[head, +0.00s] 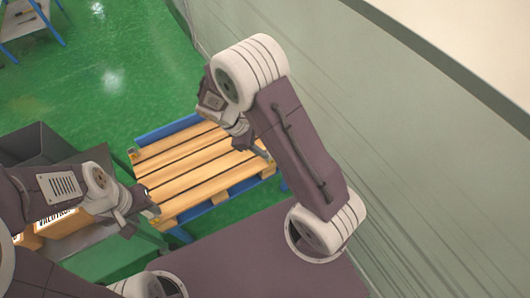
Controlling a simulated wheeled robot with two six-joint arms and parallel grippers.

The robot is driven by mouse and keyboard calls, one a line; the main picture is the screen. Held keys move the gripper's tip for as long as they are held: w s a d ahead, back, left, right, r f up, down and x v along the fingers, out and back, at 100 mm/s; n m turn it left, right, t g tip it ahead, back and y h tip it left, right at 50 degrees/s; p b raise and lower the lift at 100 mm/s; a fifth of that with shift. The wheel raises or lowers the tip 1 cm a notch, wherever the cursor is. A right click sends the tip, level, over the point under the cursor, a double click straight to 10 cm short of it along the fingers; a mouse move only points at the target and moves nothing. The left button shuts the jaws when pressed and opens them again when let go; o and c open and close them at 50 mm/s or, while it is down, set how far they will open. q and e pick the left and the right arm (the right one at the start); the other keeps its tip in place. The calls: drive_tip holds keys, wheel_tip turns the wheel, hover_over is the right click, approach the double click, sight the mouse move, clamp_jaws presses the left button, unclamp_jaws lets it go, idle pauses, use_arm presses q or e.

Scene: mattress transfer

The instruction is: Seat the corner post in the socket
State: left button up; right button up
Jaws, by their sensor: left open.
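A wooden slatted pallet (196,172) rests on a blue frame in the middle of the head view. A small grey and yellow piece (132,154) sits at its far left corner; I cannot tell whether it is a socket. I cannot make out a corner post. My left gripper (151,208) is at the pallet's near left corner, with its jaws open. My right gripper (262,152) is over the pallet's right side, mostly hidden behind my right arm, and its jaws cannot be read.
A pale green wall (400,150) runs close along the right. A blue-legged table (22,25) stands far left. Green floor (110,85) is clear beyond the pallet.

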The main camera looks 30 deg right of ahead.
drive_tip(key=s+a+r+m+t+y, duration=0.2)
drive_tip(key=s+r+m+y, duration=0.3)
drive_tip(key=s+m, duration=0.3)
drive_tip(key=m+t+y, duration=0.1)
drive_tip(key=m, duration=0.2)
drive_tip(key=shift+s+a+r, duration=0.15)
drive_tip(key=shift+s+a, duration=0.1)
drive_tip(key=shift+s, duration=0.1)
